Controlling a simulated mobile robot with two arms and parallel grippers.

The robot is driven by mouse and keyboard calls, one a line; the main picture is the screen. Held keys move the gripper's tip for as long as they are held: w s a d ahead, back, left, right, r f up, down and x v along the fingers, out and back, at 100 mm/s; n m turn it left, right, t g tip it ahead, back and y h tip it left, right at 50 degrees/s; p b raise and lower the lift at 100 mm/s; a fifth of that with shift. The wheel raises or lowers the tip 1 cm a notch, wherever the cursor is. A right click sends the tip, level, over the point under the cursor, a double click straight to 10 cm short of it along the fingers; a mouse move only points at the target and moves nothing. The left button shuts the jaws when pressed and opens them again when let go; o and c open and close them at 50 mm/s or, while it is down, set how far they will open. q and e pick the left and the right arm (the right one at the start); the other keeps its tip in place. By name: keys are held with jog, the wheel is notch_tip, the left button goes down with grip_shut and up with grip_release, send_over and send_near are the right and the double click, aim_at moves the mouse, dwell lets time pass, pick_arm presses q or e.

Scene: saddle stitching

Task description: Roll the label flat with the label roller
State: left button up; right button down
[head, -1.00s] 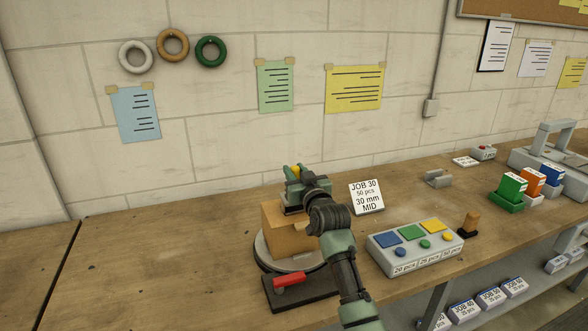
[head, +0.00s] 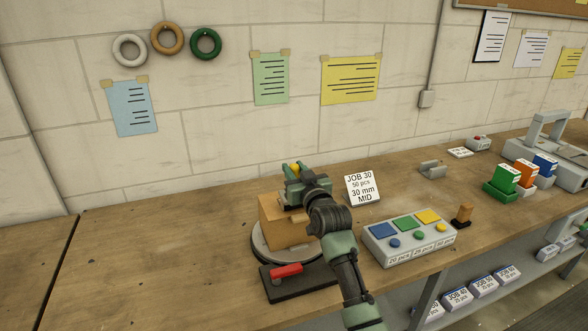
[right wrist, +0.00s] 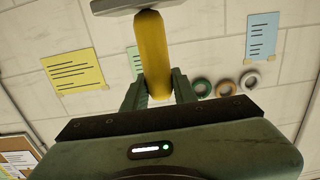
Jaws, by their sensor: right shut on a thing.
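My right gripper (head: 293,172) is shut on the yellow handle of the label roller, above the far side of a brown box. The roller's yellow handle (right wrist: 152,50) stands between the fingers (right wrist: 158,85) in the right wrist view, with a grey part at its upper end. The brown box (head: 278,226) sits on a round turntable (head: 262,250) with a red lever (head: 286,270) in front. My forearm and wrist hide much of the box's right side. I cannot make out the label or whether the roller touches the box. My left gripper is not in view.
A job card (head: 361,188) stands right of the box. A button panel (head: 410,238) and a wooden-handled stamp (head: 462,214) lie further right. Green (head: 504,184), orange and blue card holders stand beyond. The bench's left part (head: 140,260) is clear.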

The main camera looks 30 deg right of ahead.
jog(key=shift+r, duration=0.1)
notch_tip(320, 180, up, 8)
jog(key=p, duration=0.7)
jog(key=shift+r, duration=0.1)
dwell(0.4)
